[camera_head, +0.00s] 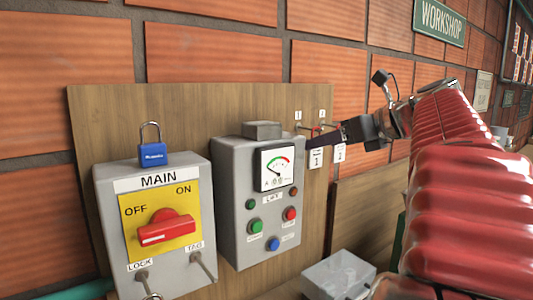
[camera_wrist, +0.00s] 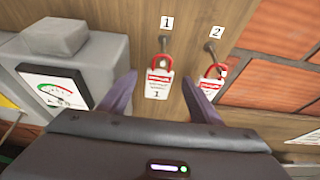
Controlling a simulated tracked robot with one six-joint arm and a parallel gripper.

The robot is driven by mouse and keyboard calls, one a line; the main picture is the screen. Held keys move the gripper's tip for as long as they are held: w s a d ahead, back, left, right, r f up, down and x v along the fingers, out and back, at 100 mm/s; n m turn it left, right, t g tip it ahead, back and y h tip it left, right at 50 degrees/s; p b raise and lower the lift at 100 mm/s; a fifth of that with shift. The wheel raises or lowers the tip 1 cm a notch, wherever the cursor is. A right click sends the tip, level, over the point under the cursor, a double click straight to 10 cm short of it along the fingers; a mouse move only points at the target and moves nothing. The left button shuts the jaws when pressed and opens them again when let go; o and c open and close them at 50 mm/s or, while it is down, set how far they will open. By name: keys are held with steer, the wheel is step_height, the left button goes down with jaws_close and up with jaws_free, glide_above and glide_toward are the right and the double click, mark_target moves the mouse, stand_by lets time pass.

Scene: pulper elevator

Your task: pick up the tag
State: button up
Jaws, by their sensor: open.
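Two white tags with red loops hang from pegs on the wooden board: tag 1 (camera_wrist: 157,86) under the label "1" and tag 2 (camera_wrist: 207,88) under the label "2". In the head view, tag 1 (camera_head: 316,158) and tag 2 (camera_head: 339,152) hang just right of the grey meter box. My gripper (camera_wrist: 159,88) is open, with one purple-grey finger on each side of tag 1 in the wrist view. The right finger partly covers tag 2's lower area. In the head view, my gripper (camera_head: 340,138) is in front of the pegs. I cannot tell whether the fingers touch a tag.
The grey meter box (camera_head: 228,200) stands close left of the tags. Further left is the MAIN switch box (camera_head: 110,222), with a red knob (camera_head: 166,228), two lower pegs and a blue padlock (camera_head: 153,156) on top. A grey box (camera_head: 338,276) sits below. Brick wall lies behind.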

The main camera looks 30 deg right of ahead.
steer(key=shift+f+x, duration=0.2)
steer(key=shift+x, duration=2)
steer(key=shift+s+a, duration=0.15)
steer(key=shift+c, duration=0.5)
steer(key=c, duration=1)
steer(key=shift+r, duration=0.1)
steer(key=shift+r, duration=0.5)
steer(key=shift+s+r, duration=0.15)
steer(key=shift+s, duration=0.05)
steer(key=s, duration=1.7)
steer(key=shift+s+d, duration=0.25)
steer(key=shift+s, duration=0.05)
